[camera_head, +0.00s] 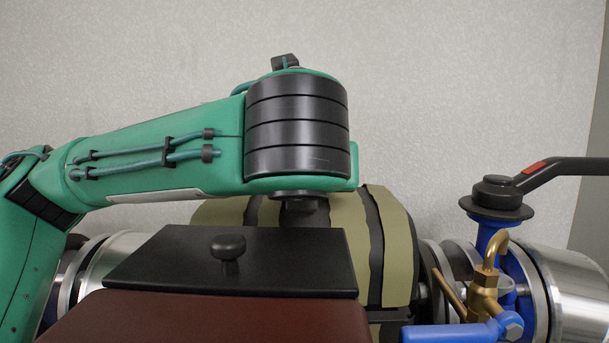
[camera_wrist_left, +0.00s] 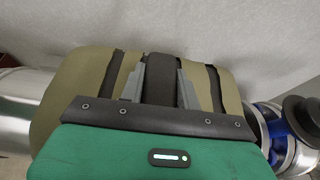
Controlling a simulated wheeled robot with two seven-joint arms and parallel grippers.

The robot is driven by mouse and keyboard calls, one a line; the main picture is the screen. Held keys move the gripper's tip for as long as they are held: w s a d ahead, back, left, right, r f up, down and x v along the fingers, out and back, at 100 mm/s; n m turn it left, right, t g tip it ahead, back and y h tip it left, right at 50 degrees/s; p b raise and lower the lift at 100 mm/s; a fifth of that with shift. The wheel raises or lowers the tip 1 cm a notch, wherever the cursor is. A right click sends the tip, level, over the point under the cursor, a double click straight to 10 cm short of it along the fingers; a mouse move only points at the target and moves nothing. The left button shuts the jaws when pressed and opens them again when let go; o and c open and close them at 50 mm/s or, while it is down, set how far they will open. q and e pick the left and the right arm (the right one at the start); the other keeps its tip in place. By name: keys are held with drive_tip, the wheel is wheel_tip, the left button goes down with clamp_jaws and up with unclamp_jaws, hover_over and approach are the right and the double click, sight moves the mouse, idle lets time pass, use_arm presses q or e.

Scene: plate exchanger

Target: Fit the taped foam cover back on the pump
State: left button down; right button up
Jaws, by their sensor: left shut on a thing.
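The foam cover (camera_head: 397,240) is a rounded olive shell with black tape bands. It sits in line between the silver pipes, and it also fills the middle of the left wrist view (camera_wrist_left: 80,88). My left gripper (camera_wrist_left: 160,75) is over the cover, its two grey fingers shut on a raised black strip (camera_wrist_left: 160,68) at the cover's middle. In the head view its fingers are hidden behind the dark plate. No pump body is visible under the cover, so I cannot tell whether the cover is fully seated. My right gripper is in neither view.
A black plate with a knob (camera_head: 228,247) on a dark red block (camera_head: 210,318) stands in front of the cover. Silver pipe (camera_head: 575,283), a blue valve with a black lever (camera_head: 560,168) and a brass tap (camera_head: 486,283) crowd the right. A wall stands behind.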

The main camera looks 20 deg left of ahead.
use_arm(q)
drive_tip(key=shift+s+f+b, duration=0.1)
drive_tip(key=shift+f+b, duration=0.35)
drive_tip(key=shift+f, duration=0.35)
unclamp_jaws()
idle(0.5)
drive_tip(key=shift+s+r, duration=0.1)
idle(0.4)
drive_tip(key=shift+s+d+r, duration=0.15)
drive_tip(key=shift+s+r, duration=0.05)
drive_tip(key=shift+s, duration=0.2)
drive_tip(key=shift+p+v, duration=0.85)
drive_tip(key=shift+v, duration=2.1)
